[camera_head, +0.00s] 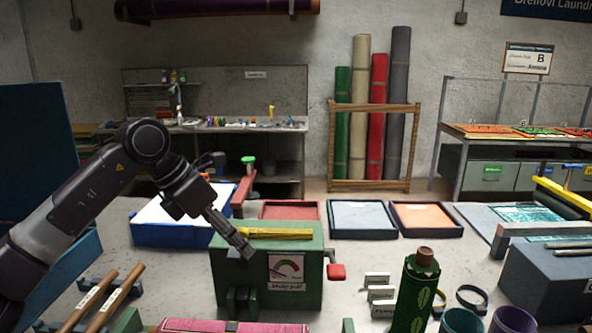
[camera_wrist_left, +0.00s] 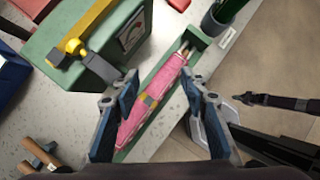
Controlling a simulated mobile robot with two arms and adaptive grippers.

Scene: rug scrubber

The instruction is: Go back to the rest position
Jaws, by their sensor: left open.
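My left gripper (camera_head: 243,248) comes in from the left, in front of the green box with a gauge (camera_head: 240,285). In the left wrist view its two fingers (camera_wrist_left: 160,88) are spread wide with nothing held between them. Behind and below the gap a pink roll (camera_wrist_left: 150,100) lies in a green tray, apart from the fingers. The roll also shows at the bottom of the head view (camera_head: 225,326). A dark slender end (camera_wrist_left: 280,102) at the right of the wrist view may be my right gripper; its fingers are too small to read.
A yellow bar (camera_head: 275,234) lies on the green box, and a red handle (camera_head: 336,272) sticks out at its right. Wooden-handled tools (camera_head: 115,298) lie at left. A dark green bottle (camera_head: 415,290) stands at right. Shallow trays (camera_head: 362,234) line the back.

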